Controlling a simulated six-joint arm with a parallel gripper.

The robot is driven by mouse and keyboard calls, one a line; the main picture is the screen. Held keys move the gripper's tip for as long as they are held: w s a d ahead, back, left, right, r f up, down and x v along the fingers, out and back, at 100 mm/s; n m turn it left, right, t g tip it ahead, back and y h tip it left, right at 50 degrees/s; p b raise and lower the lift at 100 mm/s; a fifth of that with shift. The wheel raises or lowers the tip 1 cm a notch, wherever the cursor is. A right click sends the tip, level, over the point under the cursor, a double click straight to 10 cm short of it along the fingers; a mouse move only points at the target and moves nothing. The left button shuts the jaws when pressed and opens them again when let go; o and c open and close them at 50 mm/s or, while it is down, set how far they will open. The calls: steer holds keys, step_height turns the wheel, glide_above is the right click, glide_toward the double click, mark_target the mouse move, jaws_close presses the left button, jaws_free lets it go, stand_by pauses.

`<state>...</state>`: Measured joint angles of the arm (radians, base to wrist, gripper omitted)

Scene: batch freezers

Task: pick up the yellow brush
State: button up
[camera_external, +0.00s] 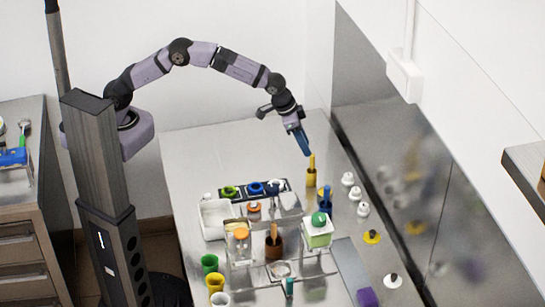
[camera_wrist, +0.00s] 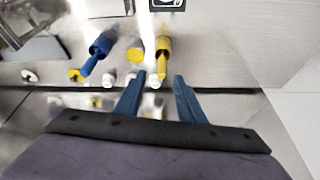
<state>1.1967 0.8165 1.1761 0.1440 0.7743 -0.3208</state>
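The yellow brush (camera_external: 312,162) stands upright in a yellow holder (camera_external: 311,179) near the back right of the steel table. In the wrist view the brush (camera_wrist: 162,67) points towards me, with its holder (camera_wrist: 163,45) behind it. My gripper (camera_external: 306,151) points down just above the brush's top end. In the wrist view my gripper (camera_wrist: 156,78) is open, with its two blue fingers apart and nothing held. The brush's tip appears between the fingertips there, slightly towards the left finger. I cannot tell whether the fingers reach down around it.
A blue brush in a blue holder (camera_external: 326,203) stands close by, nearer the camera; it also shows in the wrist view (camera_wrist: 100,48). White bottle-like pieces (camera_external: 347,179) line the table's right edge beside the wall. A dark rack (camera_external: 240,191) lies to the left.

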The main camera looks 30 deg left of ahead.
mark_target(311, 167)
steer(key=shift+w+p+x, duration=0.1)
steer(key=shift+p+x, duration=0.95)
steer(key=shift+x, duration=0.8)
steer(key=shift+w+p+x, duration=0.15)
steer(key=shift+p+x, duration=0.85)
steer(key=shift+x, duration=0.85)
steer(key=shift+r, duration=0.15)
jaws_close()
